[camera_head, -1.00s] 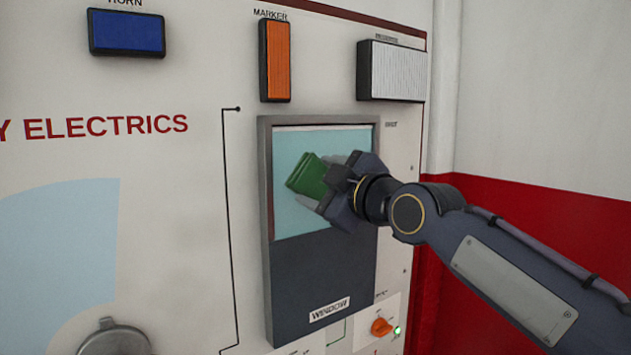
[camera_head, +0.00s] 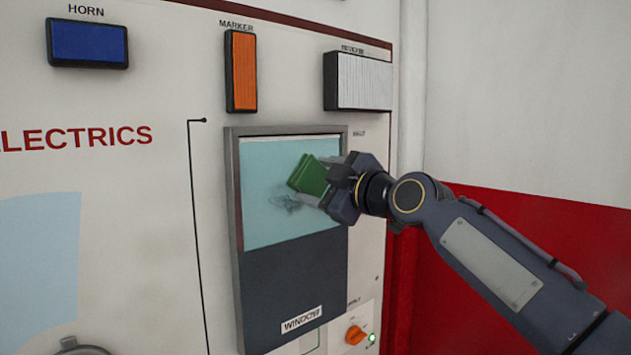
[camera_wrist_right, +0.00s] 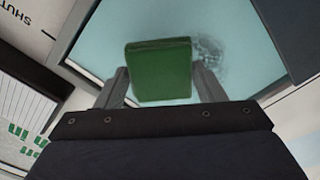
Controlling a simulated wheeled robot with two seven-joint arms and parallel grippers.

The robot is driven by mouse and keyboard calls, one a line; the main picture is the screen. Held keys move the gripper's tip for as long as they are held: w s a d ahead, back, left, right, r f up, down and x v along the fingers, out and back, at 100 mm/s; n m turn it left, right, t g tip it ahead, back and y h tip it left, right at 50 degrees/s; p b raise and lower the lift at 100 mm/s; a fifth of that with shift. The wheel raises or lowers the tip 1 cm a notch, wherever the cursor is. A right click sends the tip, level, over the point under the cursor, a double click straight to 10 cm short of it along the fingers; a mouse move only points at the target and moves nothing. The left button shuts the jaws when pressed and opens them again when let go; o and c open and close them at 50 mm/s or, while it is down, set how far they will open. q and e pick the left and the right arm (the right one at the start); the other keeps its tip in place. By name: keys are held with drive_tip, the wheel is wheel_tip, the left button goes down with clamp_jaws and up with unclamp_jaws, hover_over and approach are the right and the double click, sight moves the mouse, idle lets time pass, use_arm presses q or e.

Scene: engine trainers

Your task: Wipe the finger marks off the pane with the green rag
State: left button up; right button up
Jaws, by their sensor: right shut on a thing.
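The pane (camera_head: 262,215) is a pale blue window in a grey frame on the white panel. Dark smudgy finger marks (camera_head: 288,199) show on it, just left of and below the rag; they also show in the right wrist view (camera_wrist_right: 208,58). The green rag (camera_head: 308,176) is a folded block between the fingers of my right gripper (camera_head: 328,184), which is shut on it. In the right wrist view the rag (camera_wrist_right: 159,70) sits in front of the pane. I cannot tell whether it touches the glass. My left gripper is not in view.
A dark lower section with a WINDOW label (camera_head: 301,319) lies below the pane. An orange knob (camera_head: 355,335) and a lit green lamp (camera_head: 372,339) are at its lower right. Blue (camera_head: 87,43), orange (camera_head: 241,71) and white ribbed (camera_head: 358,80) lamps sit above. A red and white wall is right.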

sight(267, 190)
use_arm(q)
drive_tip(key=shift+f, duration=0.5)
use_arm(e)
drive_tip(key=w+d, duration=0.1)
drive_tip(key=w+d+f, duration=0.1)
drive_tip(key=w, duration=0.1)
drive_tip(key=shift+d+f, duration=0.15)
drive_tip(key=shift+d, duration=0.25)
drive_tip(key=shift+s+a, duration=0.6)
drive_tip(key=shift+a, duration=0.15)
drive_tip(key=shift+s+a, duration=0.7)
drive_tip(key=shift+a, duration=0.15)
drive_tip(key=shift+s+a, duration=0.65)
drive_tip(key=shift+a, duration=0.2)
drive_tip(key=shift+s+a, duration=0.65)
drive_tip(key=shift+a, duration=0.15)
use_arm(q)
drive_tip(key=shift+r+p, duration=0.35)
drive_tip(key=shift+p, duration=0.15)
use_arm(e)
drive_tip(key=shift+s+a, duration=0.55)
drive_tip(key=shift+a, duration=0.3)
drive_tip(key=shift+s+a, duration=0.5)
drive_tip(key=shift+a, duration=0.3)
